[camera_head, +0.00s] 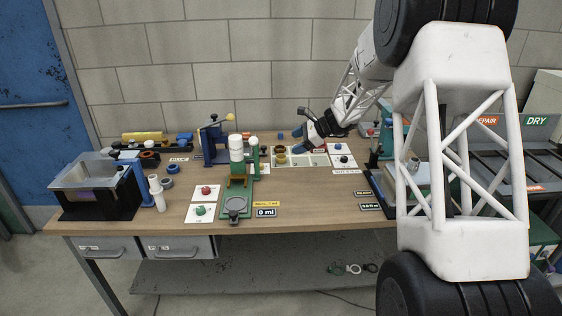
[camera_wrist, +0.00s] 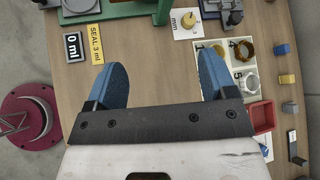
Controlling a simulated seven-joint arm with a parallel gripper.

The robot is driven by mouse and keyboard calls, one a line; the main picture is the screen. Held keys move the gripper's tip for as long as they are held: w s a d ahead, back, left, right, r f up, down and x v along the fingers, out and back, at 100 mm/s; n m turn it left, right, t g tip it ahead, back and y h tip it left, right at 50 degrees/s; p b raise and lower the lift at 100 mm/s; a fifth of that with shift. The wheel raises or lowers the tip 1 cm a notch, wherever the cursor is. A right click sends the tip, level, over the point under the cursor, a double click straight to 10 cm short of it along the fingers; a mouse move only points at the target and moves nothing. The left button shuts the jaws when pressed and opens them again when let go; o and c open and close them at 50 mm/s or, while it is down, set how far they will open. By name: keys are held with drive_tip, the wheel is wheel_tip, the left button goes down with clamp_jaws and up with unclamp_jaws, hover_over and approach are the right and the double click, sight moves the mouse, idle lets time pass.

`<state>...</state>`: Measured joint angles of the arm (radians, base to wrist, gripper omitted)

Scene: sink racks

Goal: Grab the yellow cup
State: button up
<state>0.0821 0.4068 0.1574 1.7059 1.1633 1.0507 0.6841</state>
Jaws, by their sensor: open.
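My gripper (camera_head: 298,139) is over the back middle of the workbench, with its two blue fingers spread. In the wrist view the gripper (camera_wrist: 163,66) is open, with nothing between the fingers but bare wood below.
A green press stand (camera_head: 238,190) with a white cylinder is left of the gripper. A blue stand (camera_head: 211,145) is behind it. A red box (camera_wrist: 262,116) and small blocks lie right in the wrist view. The bench's front middle (camera_head: 310,208) is clear.

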sight(277, 157)
drive_tip(key=w+f+m+t, duration=0.1)
drive_tip(key=w+f+m, duration=0.1)
drive_tip(key=w+f, duration=0.2)
drive_tip(key=w+d+f+m+y, duration=0.1)
drive_tip(key=w+f+m, duration=0.1)
drive_tip(key=w+f, duration=0.3)
drive_tip(key=w+d+f+m+t+y, duration=0.1)
drive_tip(key=w+f, duration=0.4)
drive_tip(key=shift+w+m+t, duration=0.2)
drive_tip(key=shift+m+t, duration=0.1)
drive_tip(key=shift+m, duration=0.1)
drive_tip(key=shift+a, duration=0.15)
drive_tip(key=shift+x, duration=1.2)
drive_tip(key=shift+a, duration=0.1)
drive_tip(key=shift+x, duration=2.5)
drive_tip(key=shift+w+f, duration=0.1)
drive_tip(key=shift+f, duration=0.05)
drive_tip(key=shift+c, duration=0.4)
